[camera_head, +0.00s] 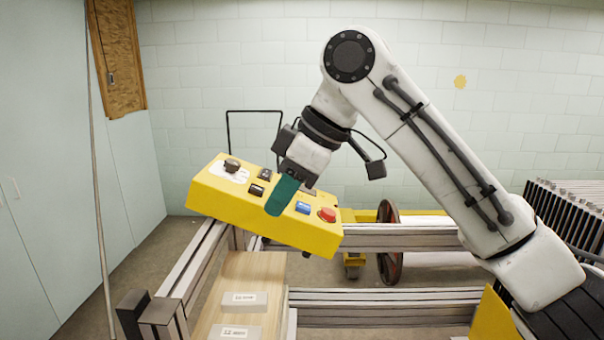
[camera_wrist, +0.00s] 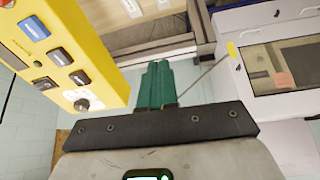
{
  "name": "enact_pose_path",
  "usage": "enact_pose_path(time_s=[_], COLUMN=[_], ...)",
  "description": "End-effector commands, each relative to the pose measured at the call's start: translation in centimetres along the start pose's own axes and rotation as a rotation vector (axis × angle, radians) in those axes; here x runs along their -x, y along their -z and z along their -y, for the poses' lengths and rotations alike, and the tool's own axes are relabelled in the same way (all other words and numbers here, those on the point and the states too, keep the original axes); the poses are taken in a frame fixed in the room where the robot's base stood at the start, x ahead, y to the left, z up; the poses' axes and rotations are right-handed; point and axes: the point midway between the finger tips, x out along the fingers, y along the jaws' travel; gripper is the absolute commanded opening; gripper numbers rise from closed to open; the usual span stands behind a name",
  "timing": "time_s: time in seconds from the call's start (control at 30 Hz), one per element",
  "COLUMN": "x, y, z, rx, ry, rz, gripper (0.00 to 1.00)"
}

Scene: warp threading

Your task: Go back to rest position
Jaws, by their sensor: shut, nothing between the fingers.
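My gripper (camera_head: 282,195) has green fingers and points downward in front of the yellow control box in the head view. The wrist view shows its two green fingers (camera_wrist: 155,88) side by side and shut, with nothing held. The yellow control box (camera_head: 206,198) is tilted and carries a red button (camera_head: 327,214), a blue button (camera_head: 303,208) and several dark switches. In the wrist view the control box (camera_wrist: 105,62) lies to the left of the fingers, with a visible gap between them. Part of the box face is hidden behind my gripper in the head view.
A metal frame (camera_head: 390,240) runs behind and right of the box, with a dark wheel (camera_head: 389,240). A wooden board (camera_head: 245,270) bears grey labelled blocks (camera_head: 243,300) below the box. A pole (camera_head: 97,180) stands at left. The space above my gripper looks free.

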Motion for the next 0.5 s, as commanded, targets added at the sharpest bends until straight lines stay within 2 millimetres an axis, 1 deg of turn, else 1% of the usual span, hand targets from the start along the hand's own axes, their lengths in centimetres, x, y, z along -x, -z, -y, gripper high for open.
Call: enact_pose_path(time_s=[0.03, 0.17, 0.27, 0.3, 0.37, 0.4, 0.47, 0.5], x=[-1.6, -5.3, -8.1, -9.2, -10.8, -12.0, -13.6, -14.7], y=[-0.8, -3.1, -5.2, -6.2, -7.8, -8.9, -10.7, -12.0], z=[0.1, -0.1, 0.0, 0.1, 0.3, 0.5, 0.8, 1.1], rx=[-0.020, -0.094, -0.168, -0.200, -0.253, -0.291, -0.347, -0.387], ry=[0.008, 0.003, -0.008, -0.013, -0.022, -0.027, -0.037, -0.044], rz=[-0.022, -0.086, -0.131, -0.147, -0.169, -0.180, -0.196, -0.204], gripper=[0.00, 0.00, 0.00, 0.00, 0.00, 0.00, 0.00, 0.00])
